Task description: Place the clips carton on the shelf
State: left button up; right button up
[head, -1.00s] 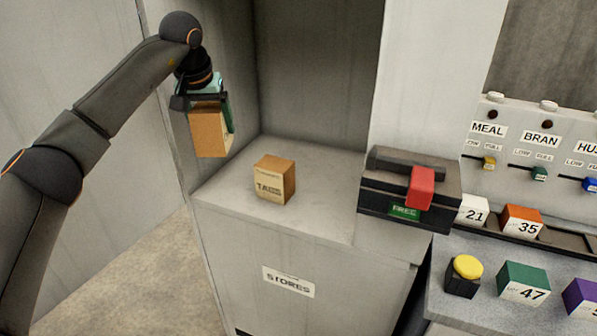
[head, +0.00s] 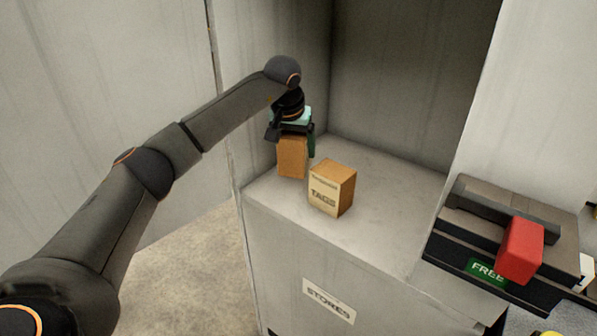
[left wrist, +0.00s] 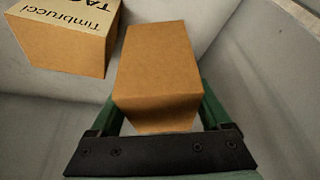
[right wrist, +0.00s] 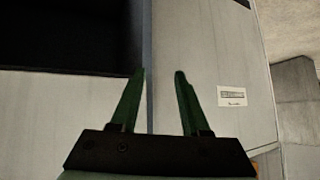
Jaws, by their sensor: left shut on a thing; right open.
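My left gripper (head: 294,132) is shut on a plain-sided brown carton (head: 292,158), taken to be the clips carton; no label shows on its visible sides. The carton hangs upright at the shelf (head: 385,205), behind and left of the TAGS carton (head: 331,189). I cannot tell whether its base touches the shelf. In the left wrist view the held carton (left wrist: 157,75) sits between the green fingers, with the TAGS carton (left wrist: 65,35) beside it, a gap between them. My right gripper (right wrist: 160,75) is open and empty in the right wrist view, before a grey cabinet.
The shelf is an alcove with grey walls and a STORES label (head: 329,300) on its front. A dark box with a red latch (head: 520,250) and a FREE sign stands at the right. Bare shelf lies between it and the TAGS carton.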

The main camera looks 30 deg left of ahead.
aim_at(291, 140)
pick_arm(q)
jog(key=shift+f, duration=2.95)
jog(key=shift+b, duration=0.3)
jog(key=o, duration=1.5)
jog(key=shift+f, duration=0.15)
jog(key=shift+o, duration=0.2)
jog(key=p+v, duration=0.1)
jog(key=v, duration=1.1)
